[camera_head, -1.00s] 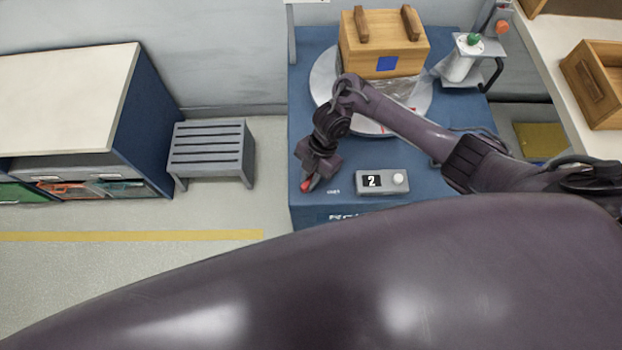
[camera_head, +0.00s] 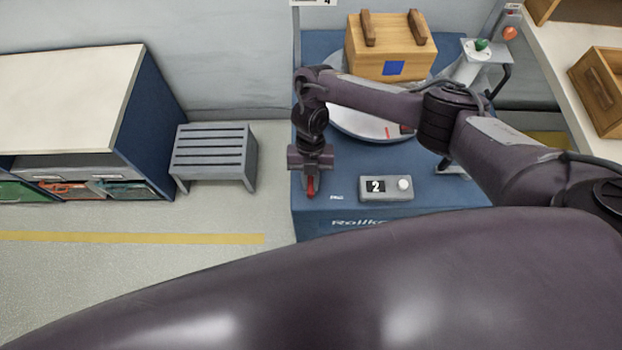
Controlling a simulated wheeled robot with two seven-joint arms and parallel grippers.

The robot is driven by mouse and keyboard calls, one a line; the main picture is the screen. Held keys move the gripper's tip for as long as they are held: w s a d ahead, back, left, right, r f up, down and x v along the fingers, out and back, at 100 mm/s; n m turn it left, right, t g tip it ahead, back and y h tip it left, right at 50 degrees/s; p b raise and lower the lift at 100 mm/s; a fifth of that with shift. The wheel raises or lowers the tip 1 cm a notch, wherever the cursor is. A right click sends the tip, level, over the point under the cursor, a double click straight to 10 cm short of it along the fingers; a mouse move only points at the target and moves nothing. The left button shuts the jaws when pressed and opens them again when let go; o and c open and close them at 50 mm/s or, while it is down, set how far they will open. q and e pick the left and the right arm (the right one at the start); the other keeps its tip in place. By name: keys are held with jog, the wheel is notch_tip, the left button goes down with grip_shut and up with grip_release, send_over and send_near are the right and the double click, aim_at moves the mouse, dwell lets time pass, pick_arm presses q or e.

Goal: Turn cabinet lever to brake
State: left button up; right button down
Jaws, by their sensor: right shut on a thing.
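The blue cabinet (camera_head: 365,223) stands at centre right. Its small red lever (camera_head: 310,188) shows at the front left of the cabinet top, partly hidden by my gripper. My right gripper (camera_head: 310,170) points down there and is shut on the lever. A small printed label, too small to read, lies just right of the lever. My left gripper is not in view.
A grey box with a "2" and a white knob (camera_head: 404,183) sits right of the lever. Behind it, a wooden box (camera_head: 390,47) stands on a round turntable (camera_head: 365,125). A grey slatted stool (camera_head: 213,155) stands left of the cabinet.

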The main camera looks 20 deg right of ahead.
dwell(0.5)
jog(key=c, duration=1.4)
grip_release()
jog(key=p+v, duration=0.2)
jog(key=v, duration=0.5)
jog(key=shift+w+r, duration=0.2)
jog(key=shift+r, duration=0.15)
